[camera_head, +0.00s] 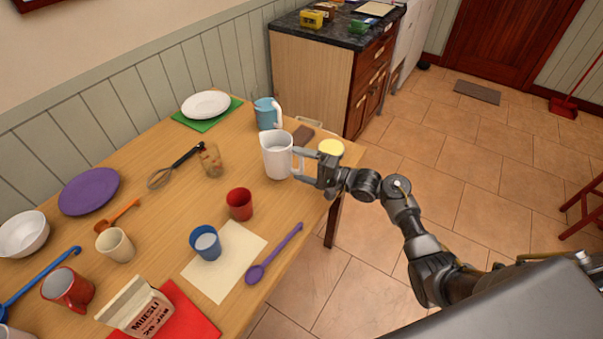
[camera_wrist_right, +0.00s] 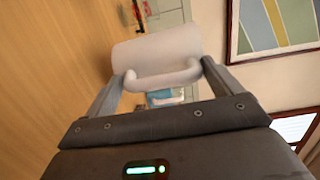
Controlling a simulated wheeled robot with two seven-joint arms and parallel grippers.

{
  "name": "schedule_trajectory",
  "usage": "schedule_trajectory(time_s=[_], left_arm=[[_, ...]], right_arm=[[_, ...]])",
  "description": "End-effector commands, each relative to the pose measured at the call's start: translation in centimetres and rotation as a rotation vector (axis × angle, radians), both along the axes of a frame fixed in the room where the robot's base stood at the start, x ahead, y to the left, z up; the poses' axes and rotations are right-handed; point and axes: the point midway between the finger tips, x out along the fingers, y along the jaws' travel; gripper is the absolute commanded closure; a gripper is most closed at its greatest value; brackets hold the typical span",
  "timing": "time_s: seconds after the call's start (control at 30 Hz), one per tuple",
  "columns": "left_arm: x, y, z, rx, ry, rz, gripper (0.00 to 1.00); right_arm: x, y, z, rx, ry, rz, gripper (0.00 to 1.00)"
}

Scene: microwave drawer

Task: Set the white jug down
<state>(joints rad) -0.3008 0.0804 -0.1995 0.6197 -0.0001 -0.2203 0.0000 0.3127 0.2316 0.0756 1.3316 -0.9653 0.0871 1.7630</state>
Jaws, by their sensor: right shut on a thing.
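The white jug (camera_head: 276,157) is upright near the table's right end, its handle towards my right arm. My right gripper (camera_head: 301,164) reaches in from the right and is shut on the handle. In the right wrist view the jug's white body (camera_wrist_right: 155,50) lies beyond the gripper (camera_wrist_right: 165,80), with the handle between its two fingers. I cannot tell whether the jug's base touches the table or hangs just above it. My left gripper is not in view.
The wooden table (camera_head: 165,205) is crowded. A blue jug (camera_head: 267,112) stands behind the white jug, a glass jar (camera_head: 211,160) to its left and a red cup (camera_head: 239,204) in front. A pale yellow round thing (camera_head: 330,147) shows beside my gripper. The table's right edge is close.

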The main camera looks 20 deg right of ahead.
Motion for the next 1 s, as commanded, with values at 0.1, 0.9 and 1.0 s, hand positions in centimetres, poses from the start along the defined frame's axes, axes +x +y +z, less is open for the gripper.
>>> schedule_trajectory(time_s=[0.1, 0.9, 1.0], left_arm=[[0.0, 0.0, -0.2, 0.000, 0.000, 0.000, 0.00], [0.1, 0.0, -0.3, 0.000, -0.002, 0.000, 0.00], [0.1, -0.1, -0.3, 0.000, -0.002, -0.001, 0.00]], right_arm=[[0.5, 0.0, -0.4, 0.001, -0.004, -0.001, 0.59], [0.3, -0.1, -3.8, -0.001, 0.000, 0.000, 0.00], [0.3, -0.1, -3.7, -0.001, 0.000, -0.001, 0.00]])
